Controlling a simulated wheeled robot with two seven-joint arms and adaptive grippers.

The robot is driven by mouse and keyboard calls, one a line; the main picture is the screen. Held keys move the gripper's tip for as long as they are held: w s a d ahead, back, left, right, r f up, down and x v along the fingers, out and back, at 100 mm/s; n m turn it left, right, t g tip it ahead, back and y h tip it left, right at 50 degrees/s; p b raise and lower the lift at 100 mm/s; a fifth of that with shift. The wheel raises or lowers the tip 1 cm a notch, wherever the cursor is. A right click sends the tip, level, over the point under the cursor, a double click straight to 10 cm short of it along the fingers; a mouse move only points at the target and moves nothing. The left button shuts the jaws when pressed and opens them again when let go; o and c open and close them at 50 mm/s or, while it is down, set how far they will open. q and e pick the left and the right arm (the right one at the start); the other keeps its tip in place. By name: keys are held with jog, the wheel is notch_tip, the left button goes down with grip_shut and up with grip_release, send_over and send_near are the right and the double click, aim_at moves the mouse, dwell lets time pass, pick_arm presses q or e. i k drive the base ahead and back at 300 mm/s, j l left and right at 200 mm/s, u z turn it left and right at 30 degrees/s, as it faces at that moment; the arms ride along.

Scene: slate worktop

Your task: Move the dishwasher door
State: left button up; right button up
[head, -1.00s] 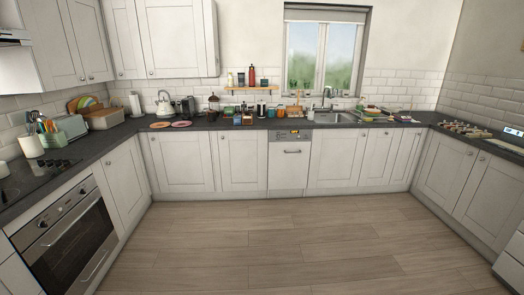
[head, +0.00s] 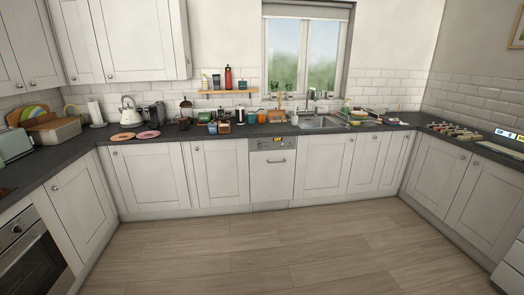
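The dishwasher door (head: 272,178) is a white panel with a grey control strip (head: 272,143) on top and a horizontal handle (head: 276,161) near its upper edge. It is upright and closed, flush with the cabinets under the worktop, at the middle of the head view. Neither of my grippers shows in the view.
White cabinets (head: 220,171) flank the dishwasher, below a slate worktop (head: 200,133) crowded with kitchen items. A sink (head: 320,122) lies to the right. An oven (head: 32,258) stands at the lower left. The wooden floor (head: 270,250) in front is clear.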

aim_at(272, 165)
jog(key=i, duration=2.35)
jog(key=i+z, duration=0.1)
jog(key=i, duration=0.7)
jog(key=i+j+z, duration=0.15)
jog(key=i, duration=0.25)
jog(key=i+z, duration=0.15)
jog(key=i, duration=0.2)
